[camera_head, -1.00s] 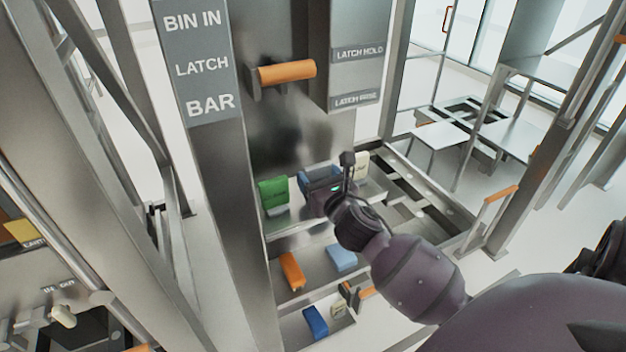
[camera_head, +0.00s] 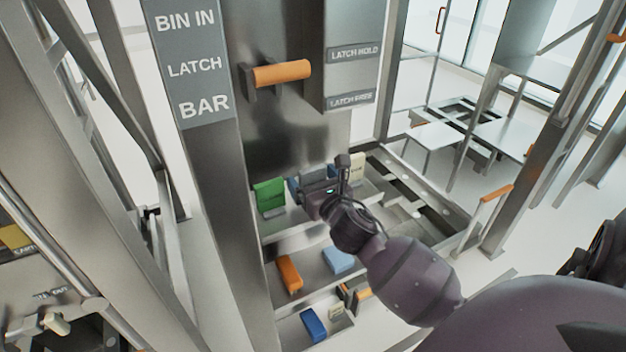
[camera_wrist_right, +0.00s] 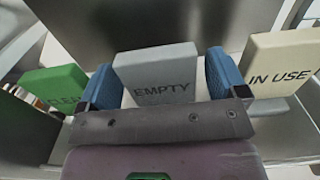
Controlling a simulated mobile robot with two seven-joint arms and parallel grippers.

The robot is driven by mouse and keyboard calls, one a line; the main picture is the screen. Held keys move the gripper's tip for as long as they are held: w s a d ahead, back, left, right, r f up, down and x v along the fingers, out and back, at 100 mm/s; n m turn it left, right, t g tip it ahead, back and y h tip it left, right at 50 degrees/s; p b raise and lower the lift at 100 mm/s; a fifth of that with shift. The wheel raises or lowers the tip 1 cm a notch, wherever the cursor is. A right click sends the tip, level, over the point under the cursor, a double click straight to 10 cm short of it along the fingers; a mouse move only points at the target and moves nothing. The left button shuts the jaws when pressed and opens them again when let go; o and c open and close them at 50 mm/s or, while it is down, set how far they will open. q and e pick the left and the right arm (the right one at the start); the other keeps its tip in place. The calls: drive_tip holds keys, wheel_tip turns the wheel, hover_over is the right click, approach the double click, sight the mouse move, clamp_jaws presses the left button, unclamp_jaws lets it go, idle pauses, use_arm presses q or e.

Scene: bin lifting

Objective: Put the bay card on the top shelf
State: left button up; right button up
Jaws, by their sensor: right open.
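A grey card reading EMPTY (camera_wrist_right: 157,62) stands between the blue-padded fingers of my right gripper (camera_wrist_right: 160,78) in the right wrist view. The fingers are open, one on each side of the card; I cannot tell whether either touches it. In the head view my right gripper (camera_head: 314,181) is at the upper shelf (camera_head: 283,227) and mostly hides that card. A green card (camera_head: 268,194) stands to its left and a cream card reading IN USE (camera_wrist_right: 286,68) to its right. Which card is the bay card is not marked. My left gripper is not in view.
Lower tiers hold an orange block (camera_head: 289,273), a light blue block (camera_head: 338,260) and a dark blue block (camera_head: 314,324). An orange latch handle (camera_head: 282,72) sticks out above the cards. A steel post (camera_head: 222,180) stands close on the left.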

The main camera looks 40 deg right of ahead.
drive_tip(key=p+v, duration=0.1)
drive_tip(key=v, duration=1.1)
drive_tip(key=s+a+f+m+g+y, duration=0.2)
drive_tip(key=s+f+m, duration=0.7)
drive_tip(key=m, duration=0.7)
drive_tip(key=s+a+f+m+g+y, duration=0.2)
drive_tip(key=s+a+f+m+g, duration=0.3)
drive_tip(key=s+f+m, duration=0.4)
drive_tip(key=shift+s+a+f+m+y, duration=0.3)
drive_tip(key=shift+a+f+m, duration=0.2)
drive_tip(key=shift+m, duration=3)
